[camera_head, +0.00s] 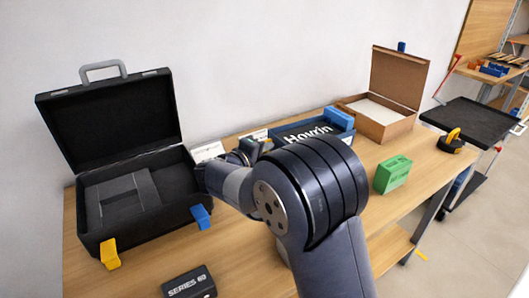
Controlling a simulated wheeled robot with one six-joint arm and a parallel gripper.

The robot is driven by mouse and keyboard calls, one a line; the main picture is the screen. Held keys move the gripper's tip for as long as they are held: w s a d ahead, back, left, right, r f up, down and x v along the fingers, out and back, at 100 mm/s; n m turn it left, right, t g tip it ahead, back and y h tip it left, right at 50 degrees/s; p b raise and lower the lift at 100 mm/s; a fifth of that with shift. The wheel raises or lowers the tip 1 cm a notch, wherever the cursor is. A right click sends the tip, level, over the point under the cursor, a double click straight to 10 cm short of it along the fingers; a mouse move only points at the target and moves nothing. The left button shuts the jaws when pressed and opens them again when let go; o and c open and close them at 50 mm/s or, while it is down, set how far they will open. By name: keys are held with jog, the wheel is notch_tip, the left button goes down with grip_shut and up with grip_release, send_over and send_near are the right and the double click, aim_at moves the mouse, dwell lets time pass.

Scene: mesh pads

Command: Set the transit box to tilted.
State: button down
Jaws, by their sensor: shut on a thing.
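A black case (140,208), which looks like the transit box, sits at the left end of the wooden table with its lid (110,122) raised and leaning back. The lid has a grey handle on its top edge. A yellow latch (109,254) and a blue latch (201,217) hang at the case's front. Its grey-black inside has a raised insert and looks otherwise empty. My arm reaches in from the lower right, and its wrist end is close to the case's right wall. My gripper's fingers are hidden behind the arm, so I cannot see what they hold.
A dark blue "Howin" box (287,133), an open brown carton (375,120) and a green box (393,174) stand on the table (235,258). A black "SERIES" box (189,283) lies at the front. White cards stand near the wall. A black cart (470,120) is at right.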

aim_at(271, 133)
jog(key=r, duration=0.1)
jog(key=p, duration=0.1)
jog(key=r+g, duration=0.1)
jog(key=shift+w+d+r+y+p, duration=0.2)
jog(key=shift+d+r+y+p, duration=0.1)
jog(key=shift+r+y+p, duration=0.1)
jog(key=r+p, duration=0.1)
jog(key=p, duration=0.1)
jog(key=d+r+g+y+p, duration=0.1)
jog(key=shift+w+r+m, duration=0.3)
jog(key=shift+w+m, duration=0.05)
jog(key=shift+m, duration=0.05)
jog(key=shift+w+d+r+g+y+p, duration=0.35)
jog(key=shift+d+r+p, duration=0.25)
jog(key=shift+r+p, duration=0.2)
jog(key=shift+w+d+r+g+y+p, duration=0.25)
jog(key=shift+w+d+r+y+p, duration=0.15)
jog(key=shift+d+r+p, duration=0.25)
jog(key=shift+m, duration=0.3)
jog(key=c, duration=1.4)
grip_release()
jog(key=shift+o, duration=0.2)
jog(key=shift+a, duration=0.1)
